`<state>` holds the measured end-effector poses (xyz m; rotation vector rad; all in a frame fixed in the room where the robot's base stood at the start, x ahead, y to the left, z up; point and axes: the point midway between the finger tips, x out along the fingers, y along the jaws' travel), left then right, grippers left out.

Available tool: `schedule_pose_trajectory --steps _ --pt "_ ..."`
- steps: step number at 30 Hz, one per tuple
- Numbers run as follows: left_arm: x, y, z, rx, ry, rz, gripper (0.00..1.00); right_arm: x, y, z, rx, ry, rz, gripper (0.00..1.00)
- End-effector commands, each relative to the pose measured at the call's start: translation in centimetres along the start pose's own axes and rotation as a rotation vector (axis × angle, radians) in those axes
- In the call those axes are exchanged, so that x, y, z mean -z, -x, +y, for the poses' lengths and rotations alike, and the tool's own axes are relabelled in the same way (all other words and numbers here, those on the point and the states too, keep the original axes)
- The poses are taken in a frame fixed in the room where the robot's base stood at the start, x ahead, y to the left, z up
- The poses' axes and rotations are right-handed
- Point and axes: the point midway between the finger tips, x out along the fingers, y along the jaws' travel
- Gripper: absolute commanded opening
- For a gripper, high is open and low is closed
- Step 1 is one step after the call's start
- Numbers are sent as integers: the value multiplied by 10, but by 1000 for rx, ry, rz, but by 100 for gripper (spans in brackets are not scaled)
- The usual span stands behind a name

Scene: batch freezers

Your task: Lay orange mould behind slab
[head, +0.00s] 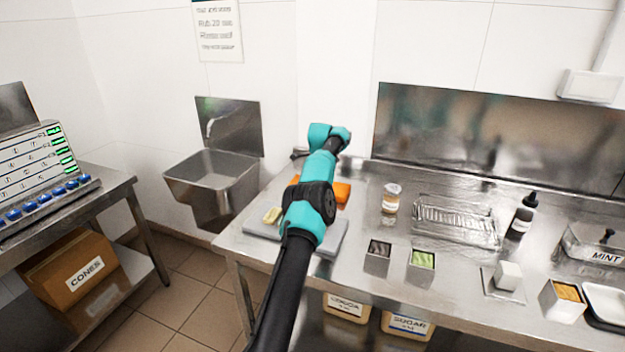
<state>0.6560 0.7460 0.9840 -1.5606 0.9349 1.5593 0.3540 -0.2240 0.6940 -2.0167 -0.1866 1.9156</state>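An orange mould (342,192) lies at the left end of the steel bench, beyond the grey slab (328,243). My arm covers its middle, so I see only its right part and a sliver on the left. I cannot tell whether it rests on the bench or is held. The slab lies flat nearer the front edge with a small pale yellow block on its left part. My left arm reaches up over the slab, its wrist beyond the mould. The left gripper's fingers are hidden behind the arm. My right gripper is not in view.
Right of the slab stand a small jar (391,198), a dark-filled tub (378,257) and a green-filled tub (421,266). A wire rack tray (455,222) and dark bottle (523,214) stand further right. A sink (212,178) is left of the bench.

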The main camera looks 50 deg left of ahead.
Motion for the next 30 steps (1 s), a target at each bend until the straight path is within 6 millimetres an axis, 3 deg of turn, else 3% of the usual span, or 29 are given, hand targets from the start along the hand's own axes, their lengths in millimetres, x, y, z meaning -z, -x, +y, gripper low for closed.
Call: schedule_pose_trajectory --steps 8,9,16,28,30 --pt "-1 -3 0 -1 0 0 0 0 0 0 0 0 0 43" --pt "-1 -3 0 -1 1 0 17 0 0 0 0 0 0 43" --pt "-1 -3 0 -1 1 0 39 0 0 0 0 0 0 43" --pt "-1 1 0 0 1 0 40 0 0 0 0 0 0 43" --pt "-11 7 4 0 11 0 40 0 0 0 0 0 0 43"
